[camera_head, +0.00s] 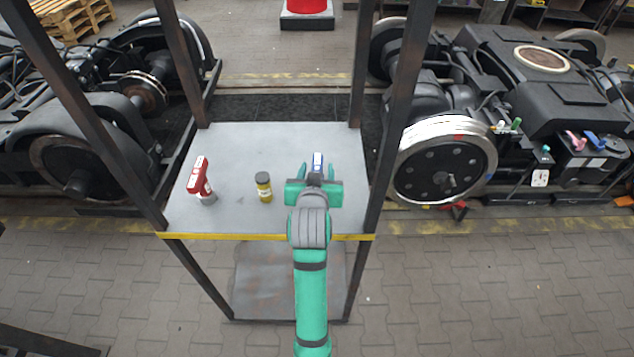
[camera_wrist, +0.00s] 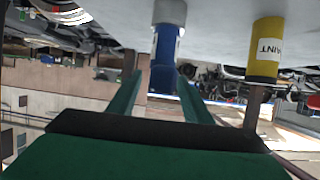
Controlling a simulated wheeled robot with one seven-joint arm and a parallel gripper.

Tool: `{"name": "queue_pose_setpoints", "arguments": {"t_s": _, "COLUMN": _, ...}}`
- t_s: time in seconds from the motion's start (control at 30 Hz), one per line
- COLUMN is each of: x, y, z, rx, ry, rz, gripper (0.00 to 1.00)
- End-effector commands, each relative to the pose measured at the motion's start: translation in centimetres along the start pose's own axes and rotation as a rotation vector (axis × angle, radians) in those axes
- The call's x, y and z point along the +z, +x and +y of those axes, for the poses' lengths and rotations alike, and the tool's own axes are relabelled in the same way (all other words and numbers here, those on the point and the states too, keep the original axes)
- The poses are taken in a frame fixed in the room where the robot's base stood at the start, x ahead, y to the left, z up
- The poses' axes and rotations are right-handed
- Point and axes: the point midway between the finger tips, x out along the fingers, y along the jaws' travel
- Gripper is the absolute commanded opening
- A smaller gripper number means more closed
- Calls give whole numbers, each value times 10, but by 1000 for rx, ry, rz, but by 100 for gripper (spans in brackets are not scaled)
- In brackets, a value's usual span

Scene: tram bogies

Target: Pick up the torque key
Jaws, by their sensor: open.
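My gripper (camera_head: 317,169) is open over the grey shelf top, its two green fingers pointing away from me. A blue tool with a white label (camera_head: 318,158) stands just beyond or between the fingertips, partly hidden by the gripper. In the wrist view, which is upside down, the blue tool (camera_wrist: 164,60) with a grey round base lies between the lines of the open fingers (camera_wrist: 159,72); contact cannot be told. A red tool with a white label and grey base (camera_head: 199,180) stands at the left. No readable marking shows which tool is the torque key.
A yellow paint can (camera_head: 264,187) stands left of my gripper; it also shows in the wrist view (camera_wrist: 265,50). The grey shelf top (camera_head: 240,145) has dark posts at its corners and a yellow front edge (camera_head: 265,237). Bogies stand on both sides.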

Motion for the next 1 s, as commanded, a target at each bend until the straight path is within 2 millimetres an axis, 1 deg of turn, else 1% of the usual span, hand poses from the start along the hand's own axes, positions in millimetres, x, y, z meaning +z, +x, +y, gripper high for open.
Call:
{"name": "queue_pose_setpoints", "arguments": {"t_s": 0.1, "x": 0, "y": 7, "z": 0, "rx": 0, "ry": 0, "rz": 0, "gripper": 45}}
{"name": "queue_pose_setpoints", "arguments": {"t_s": 0.33, "x": 0, "y": 8, "z": 0, "rx": 0, "ry": 0, "rz": 0, "gripper": 45}}
{"name": "queue_pose_setpoints", "arguments": {"t_s": 0.37, "x": 0, "y": 8, "z": 0, "rx": 0, "ry": 0, "rz": 0, "gripper": 38}}
{"name": "queue_pose_setpoints", "arguments": {"t_s": 0.4, "x": 0, "y": 8, "z": 0, "rx": 0, "ry": 0, "rz": 0, "gripper": 29}}
{"name": "queue_pose_setpoints", "arguments": {"t_s": 0.47, "x": 0, "y": 8, "z": 0, "rx": 0, "ry": 0, "rz": 0, "gripper": 14}}
{"name": "queue_pose_setpoints", "arguments": {"t_s": 0.5, "x": 0, "y": 8, "z": 0, "rx": 0, "ry": 0, "rz": 0, "gripper": 5}}
{"name": "queue_pose_setpoints", "arguments": {"t_s": 0.53, "x": 0, "y": 8, "z": 0, "rx": 0, "ry": 0, "rz": 0, "gripper": 0}}
{"name": "queue_pose_setpoints", "arguments": {"t_s": 0.87, "x": -1, "y": 7, "z": 0, "rx": 0, "ry": 0, "rz": 3, "gripper": 0}}
{"name": "queue_pose_setpoints", "arguments": {"t_s": 1.0, "x": -8, "y": 5, "z": 0, "rx": 0, "ry": 0, "rz": 5, "gripper": 0}}
